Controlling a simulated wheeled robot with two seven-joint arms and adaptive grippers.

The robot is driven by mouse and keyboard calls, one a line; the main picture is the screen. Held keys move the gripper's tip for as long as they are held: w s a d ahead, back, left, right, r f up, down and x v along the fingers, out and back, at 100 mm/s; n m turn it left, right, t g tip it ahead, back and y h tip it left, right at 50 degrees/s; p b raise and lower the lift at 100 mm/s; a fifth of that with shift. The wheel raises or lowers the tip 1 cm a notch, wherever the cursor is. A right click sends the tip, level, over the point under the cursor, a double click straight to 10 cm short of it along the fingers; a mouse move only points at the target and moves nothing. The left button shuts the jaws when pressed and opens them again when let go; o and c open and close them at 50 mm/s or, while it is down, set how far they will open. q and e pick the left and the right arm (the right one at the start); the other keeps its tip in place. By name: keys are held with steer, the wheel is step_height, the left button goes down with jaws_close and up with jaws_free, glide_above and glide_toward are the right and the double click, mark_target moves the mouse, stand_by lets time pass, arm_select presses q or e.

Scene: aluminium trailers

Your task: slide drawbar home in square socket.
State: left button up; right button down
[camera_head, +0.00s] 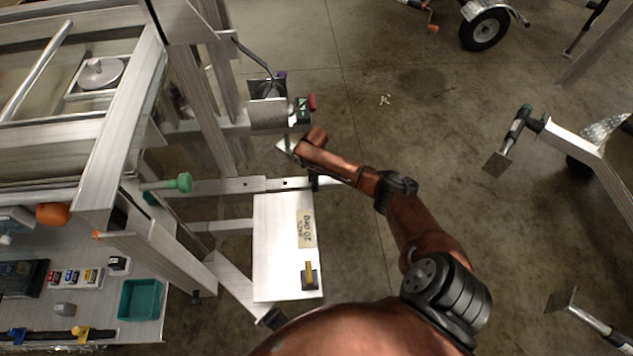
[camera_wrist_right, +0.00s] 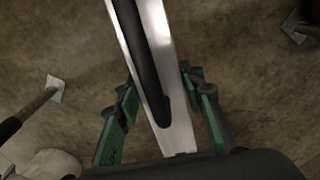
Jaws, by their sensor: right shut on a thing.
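The drawbar (camera_head: 243,186) is a pale square aluminium bar with small holes, lying level across the head view. Its left part runs in among the trailer's frame members, and I cannot tell exactly where the socket mouth is or how deep the bar sits. A green-knobbed pin (camera_head: 180,183) is at the left of the bar. My right gripper (camera_head: 316,182) is at the bar's right end, mostly hidden under my wrist. In the right wrist view its green-padded fingers (camera_wrist_right: 158,90) are on both sides of the bar (camera_wrist_right: 160,40), which carries a black strip. My left gripper is not in view.
A white panel (camera_head: 275,265) with a "20 deg" label lies just below the bar. A winch (camera_head: 268,112) is above it. A shelf with a teal bin (camera_head: 140,299) is at lower left. Open concrete floor is to the right, with other trailer parts (camera_head: 580,145) beyond.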

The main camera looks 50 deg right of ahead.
mark_target(285, 183)
steer(key=shift+w+r, duration=0.2)
steer(key=shift+r, duration=0.05)
steer(key=shift+s+d+f, duration=0.1)
steer(key=shift+s+d, duration=0.15)
stand_by(0.5)
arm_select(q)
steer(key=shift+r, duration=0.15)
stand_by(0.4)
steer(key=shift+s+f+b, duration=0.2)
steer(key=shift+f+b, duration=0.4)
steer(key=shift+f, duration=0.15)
arm_select(e)
steer(key=shift+w+a, duration=2)
steer(key=shift+a, duration=0.3)
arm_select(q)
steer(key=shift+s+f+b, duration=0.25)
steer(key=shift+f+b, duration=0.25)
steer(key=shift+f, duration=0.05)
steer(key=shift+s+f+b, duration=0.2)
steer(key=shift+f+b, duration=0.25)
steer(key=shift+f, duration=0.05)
arm_select(e)
steer(key=shift+w+a+f, duration=0.1)
steer(key=shift+w+a, duration=0.95)
steer(key=shift+a, duration=0.2)
steer(key=shift+w+a, duration=1)
steer(key=shift+a, duration=0.2)
